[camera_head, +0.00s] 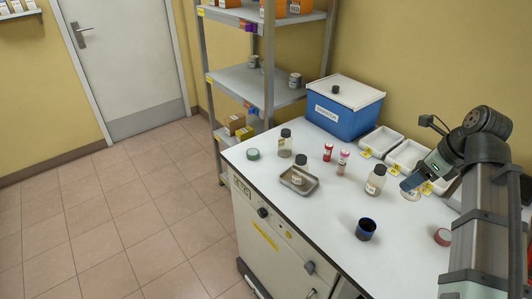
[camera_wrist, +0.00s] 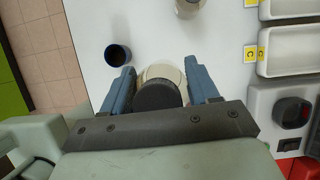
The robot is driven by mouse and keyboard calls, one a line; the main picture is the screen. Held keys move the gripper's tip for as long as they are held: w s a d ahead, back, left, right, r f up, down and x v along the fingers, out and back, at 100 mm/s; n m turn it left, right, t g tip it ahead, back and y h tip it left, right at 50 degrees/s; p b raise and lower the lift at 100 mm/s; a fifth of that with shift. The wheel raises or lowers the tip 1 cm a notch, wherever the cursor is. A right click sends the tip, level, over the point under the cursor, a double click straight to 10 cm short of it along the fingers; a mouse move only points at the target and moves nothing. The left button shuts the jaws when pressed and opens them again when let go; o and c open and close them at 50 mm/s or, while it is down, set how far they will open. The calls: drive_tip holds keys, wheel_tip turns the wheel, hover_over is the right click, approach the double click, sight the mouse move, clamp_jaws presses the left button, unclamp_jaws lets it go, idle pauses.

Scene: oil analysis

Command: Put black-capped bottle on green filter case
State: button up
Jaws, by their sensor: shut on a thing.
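The green filter case (camera_head: 254,154) is a small round disc lying flat near the left edge of the white bench. My gripper (camera_head: 410,184) is at the right side of the bench, well to the right of the case. In the wrist view my gripper (camera_wrist: 160,68) is shut on a black-capped bottle (camera_wrist: 157,94), seen from above with its dark round cap and pale body between the blue fingers. In the head view the fingers and arm partly hide this bottle (camera_head: 411,195). I cannot tell whether its base touches the bench. The case is not in the wrist view.
Other black-capped bottles stand at the back left (camera_head: 285,146), in a metal tray (camera_head: 315,188) and near my gripper (camera_head: 376,182). Red-topped vials (camera_head: 328,153), a dark blue cup (camera_head: 366,230), white trays (camera_head: 382,138) and a blue box (camera_head: 343,113) are also on the bench.

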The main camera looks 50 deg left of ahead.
sight(415, 169)
drive_tip(key=r, duration=0.3)
drive_tip(key=a+r, duration=0.1)
drive_tip(key=r, duration=0.1)
drive_tip(key=shift+w+r, duration=0.15)
drive_tip(key=shift+r, duration=0.05)
drive_tip(key=s+a+n+g, duration=0.1)
drive_tip(key=s+a, duration=0.4)
drive_tip(key=a, duration=1.2)
drive_tip(key=s+a+n, duration=0.2)
drive_tip(key=s+a, duration=0.3)
drive_tip(key=a, duration=1.1)
drive_tip(key=s+a+n+g, duration=0.1)
drive_tip(key=s+a, duration=0.4)
drive_tip(key=a, duration=1.2)
drive_tip(key=shift+w+d+f, duration=0.1)
drive_tip(key=shift+d+f, duration=0.1)
drive_tip(key=shift+f, duration=2.35)
drive_tip(key=shift+w+d+f, duration=0.1)
drive_tip(key=shift+d+f, duration=0.05)
drive_tip(key=shift+f, duration=2.45)
drive_tip(key=shift+w+d+f, duration=0.1)
drive_tip(key=shift+d+f, duration=0.1)
drive_tip(key=shift+f, duration=2.35)
drive_tip(key=shift+f, duration=0.1)
drive_tip(key=o, duration=1.1)
drive_tip(key=shift+t, duration=0.3)
